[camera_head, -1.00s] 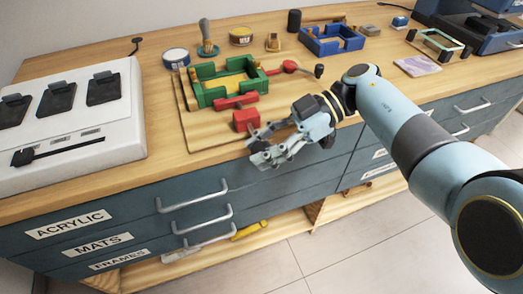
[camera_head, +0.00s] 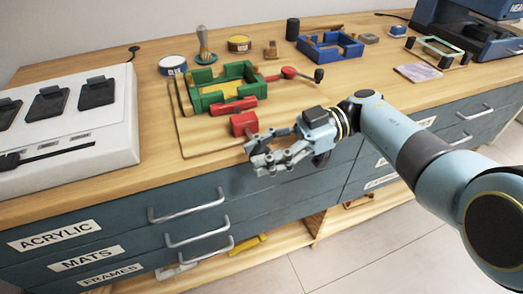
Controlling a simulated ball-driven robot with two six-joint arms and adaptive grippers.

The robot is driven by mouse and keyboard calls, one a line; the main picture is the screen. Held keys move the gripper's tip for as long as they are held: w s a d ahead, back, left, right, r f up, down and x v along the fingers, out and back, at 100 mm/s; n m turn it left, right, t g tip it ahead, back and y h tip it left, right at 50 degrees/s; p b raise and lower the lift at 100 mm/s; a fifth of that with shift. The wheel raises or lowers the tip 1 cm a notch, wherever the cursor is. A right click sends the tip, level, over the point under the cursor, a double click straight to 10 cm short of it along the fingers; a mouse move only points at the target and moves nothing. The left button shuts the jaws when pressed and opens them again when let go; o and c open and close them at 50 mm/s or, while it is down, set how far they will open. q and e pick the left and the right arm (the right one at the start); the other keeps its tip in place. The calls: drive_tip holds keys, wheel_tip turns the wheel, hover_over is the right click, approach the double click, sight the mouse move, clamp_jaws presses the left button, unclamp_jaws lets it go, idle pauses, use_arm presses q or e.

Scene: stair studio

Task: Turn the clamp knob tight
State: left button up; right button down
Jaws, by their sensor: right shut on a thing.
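The corner clamp's green frame (camera_head: 212,101) lies on a wooden base board on the bench. A red bar (camera_head: 233,107) and a red block (camera_head: 243,124) stand at its front side, towards the bench edge. A red lever with a black ball end (camera_head: 319,75) sticks out at its right. My right gripper (camera_head: 254,156) is at the front bench edge, just before the red block. It is shut on the clamp knob, which its fingers hide. My left gripper is not in view.
A white machine with black pads (camera_head: 70,130) stands at the left. Drawer handles (camera_head: 190,206) stick out below the bench edge.

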drive_tip(key=c, duration=1.1)
unclamp_jaws()
drive_tip(key=shift+s+d+f, duration=0.15)
drive_tip(key=shift+s+f, duration=0.05)
drive_tip(key=shift+s, duration=0.2)
drive_tip(key=shift+r, duration=0.1)
drive_tip(key=shift+w, duration=0.1)
drive_tip(key=shift+r, duration=0.1)
drive_tip(key=v, duration=1.2)
